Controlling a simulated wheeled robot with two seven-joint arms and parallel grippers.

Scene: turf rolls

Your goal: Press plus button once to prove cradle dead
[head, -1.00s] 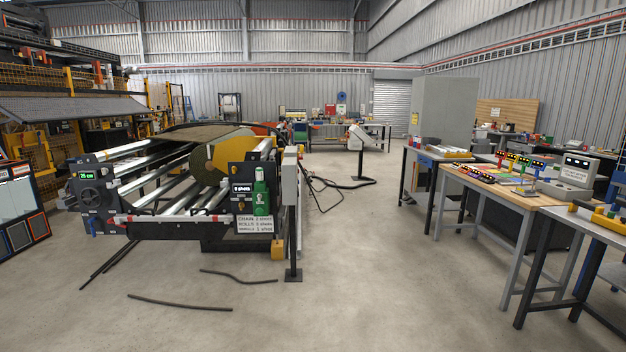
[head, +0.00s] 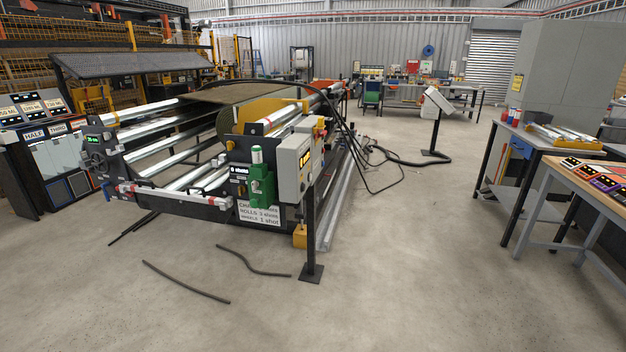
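A green bottle-like unit (head: 261,180) sits beside that box. A small green display (head: 94,140) is on the cradle's left end panel. I cannot make out a plus button at this distance. Neither of my grippers is in view.
A wooden-top workbench (head: 594,181) and a grey bench (head: 551,142) stand at the right. Loose black strips (head: 186,283) lie on the floor in front of the cradle. A black cable (head: 420,161) runs along the floor behind. The concrete floor (head: 420,260) at centre right is open.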

